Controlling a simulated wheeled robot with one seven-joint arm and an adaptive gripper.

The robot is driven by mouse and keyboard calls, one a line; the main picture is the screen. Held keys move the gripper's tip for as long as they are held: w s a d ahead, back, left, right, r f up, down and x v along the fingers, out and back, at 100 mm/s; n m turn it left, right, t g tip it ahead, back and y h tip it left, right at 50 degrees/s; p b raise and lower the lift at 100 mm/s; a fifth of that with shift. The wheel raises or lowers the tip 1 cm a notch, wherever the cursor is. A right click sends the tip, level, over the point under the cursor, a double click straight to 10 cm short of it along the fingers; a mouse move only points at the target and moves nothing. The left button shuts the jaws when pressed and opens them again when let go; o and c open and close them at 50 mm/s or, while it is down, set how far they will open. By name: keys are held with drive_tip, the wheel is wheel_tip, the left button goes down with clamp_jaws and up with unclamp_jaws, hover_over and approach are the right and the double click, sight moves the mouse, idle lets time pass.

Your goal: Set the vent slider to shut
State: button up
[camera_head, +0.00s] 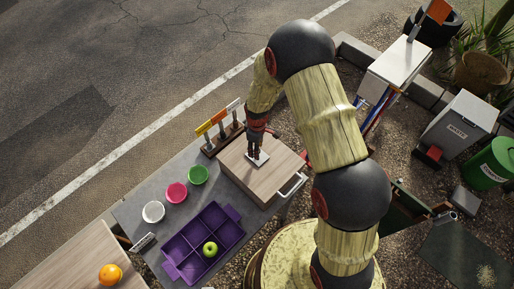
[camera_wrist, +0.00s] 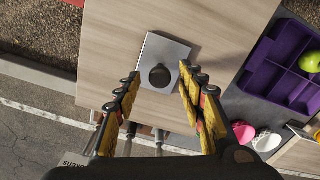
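The vent slider shows as a pale metal plate (camera_wrist: 168,52) with a round dark knob (camera_wrist: 160,77) on top of a wooden box (camera_wrist: 112,45). In the head view the plate (camera_head: 260,160) lies on the box lid (camera_head: 248,180), right under my gripper (camera_head: 255,151). In the wrist view my gripper (camera_wrist: 158,76) is open, with one yellow-padded finger on each side of the plate and a gap to the knob. I cannot tell how high the fingertips are above the plate. No marks for open or shut are readable.
A purple tray (camera_head: 178,262) with a green apple (camera_head: 210,249) and white, pink and green bowls (camera_head: 197,174) stand left of the box. Utensils with coloured handles (camera_head: 219,118) stand in a rack behind it. A white handle (camera_head: 291,185) sticks out from the box's right side.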

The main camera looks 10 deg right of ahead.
wheel_tip(320, 180, up, 12)
idle(0.6)
idle(0.5)
drive_tip(key=s+d+r+m+t+b, duration=0.2)
drive_tip(key=s+m+b, duration=0.1)
drive_tip(key=s+b, duration=0.5)
drive_tip(key=s+d+r+m+t+b, duration=0.1)
drive_tip(key=s+d+r+m+b, duration=0.1)
drive_tip(key=s+b, duration=0.6)
drive_tip(key=s+d+r+m+t+b, duration=0.2)
drive_tip(key=s+d+r+m+b, duration=0.1)
drive_tip(key=s+m+b, duration=0.3)
drive_tip(key=shift+s+d+t+b, duration=0.3)
drive_tip(key=shift+s+d+b, duration=0.1)
drive_tip(key=shift+s+b, duration=0.65)
